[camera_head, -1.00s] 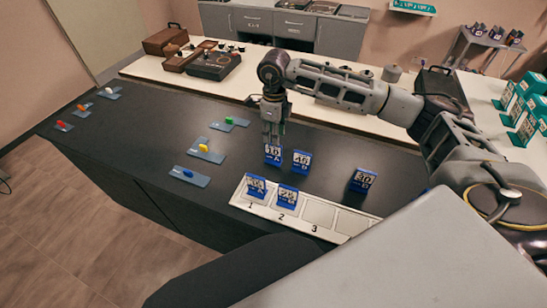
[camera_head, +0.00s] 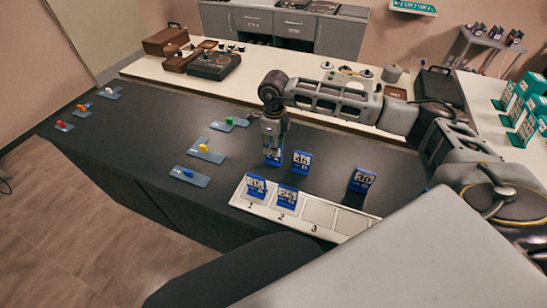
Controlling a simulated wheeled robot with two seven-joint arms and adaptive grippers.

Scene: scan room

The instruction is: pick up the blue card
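Several blue cards with white printed faces stand upright on the dark counter. One blue card (camera_head: 266,160) is directly below my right gripper (camera_head: 273,152), which covers most of it. The fingers reach down around or in front of it; I cannot tell whether they touch it. A second blue card (camera_head: 301,163) stands just right of it, and a third (camera_head: 362,180) stands farther right. Two more, one (camera_head: 256,187) on slot 1 and one (camera_head: 287,196) on slot 2, stand on the white numbered strip (camera_head: 318,213). My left gripper is not in view.
Blue-grey plates with small coloured pieces, such as the yellow one (camera_head: 204,148), lie on the left of the dark counter (camera_head: 150,125). A pale bench (camera_head: 150,68) with wooden boxes runs behind. Teal boxes (camera_head: 520,115) stand at right.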

